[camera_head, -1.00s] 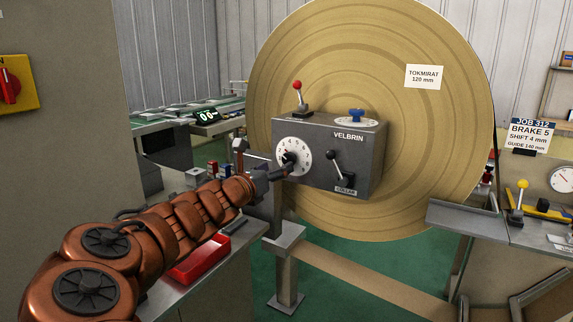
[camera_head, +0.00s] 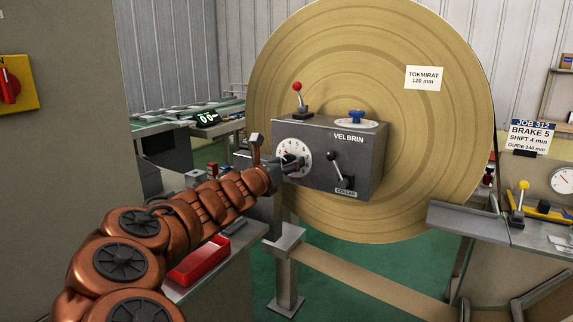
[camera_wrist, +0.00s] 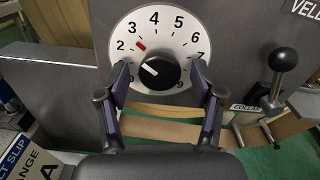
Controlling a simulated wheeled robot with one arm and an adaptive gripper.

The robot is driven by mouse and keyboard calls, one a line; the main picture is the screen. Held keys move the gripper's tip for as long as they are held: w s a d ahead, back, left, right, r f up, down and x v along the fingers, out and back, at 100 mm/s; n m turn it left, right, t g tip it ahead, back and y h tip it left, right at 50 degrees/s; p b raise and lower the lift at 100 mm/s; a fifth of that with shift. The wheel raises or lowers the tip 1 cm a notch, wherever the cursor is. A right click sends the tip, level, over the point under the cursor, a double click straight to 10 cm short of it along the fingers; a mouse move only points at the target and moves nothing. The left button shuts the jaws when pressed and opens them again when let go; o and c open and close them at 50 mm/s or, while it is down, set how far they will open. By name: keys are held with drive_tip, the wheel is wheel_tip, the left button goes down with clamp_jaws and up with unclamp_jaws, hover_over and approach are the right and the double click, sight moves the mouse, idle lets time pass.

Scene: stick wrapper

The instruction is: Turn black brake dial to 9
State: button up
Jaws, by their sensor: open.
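The black dial knob (camera_wrist: 160,72) sits in the middle of a round white numbered face (camera_wrist: 165,36) on the grey VELBRIN box (camera_head: 318,138). Its white pointer line tilts to the upper left, roughly toward the low numbers; the exact reading is unclear. A red mark (camera_wrist: 140,45) lies on the face near 2 and 3. The 9 (camera_wrist: 180,85) is at the lower right. My gripper (camera_wrist: 160,76) is open, with one finger on each side of the knob and visible gaps to it. In the head view my gripper (camera_head: 290,163) partly covers the dial.
A black COLLAR lever (camera_wrist: 276,78) stands right of the dial. A red-knobbed lever (camera_head: 298,97) and a blue knob (camera_head: 356,116) are on top of the box. A large tan roll (camera_head: 430,140) stands behind. A job card (camera_head: 530,135) reads BRAKE 5.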

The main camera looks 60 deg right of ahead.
drive_tip(key=c, duration=1.1)
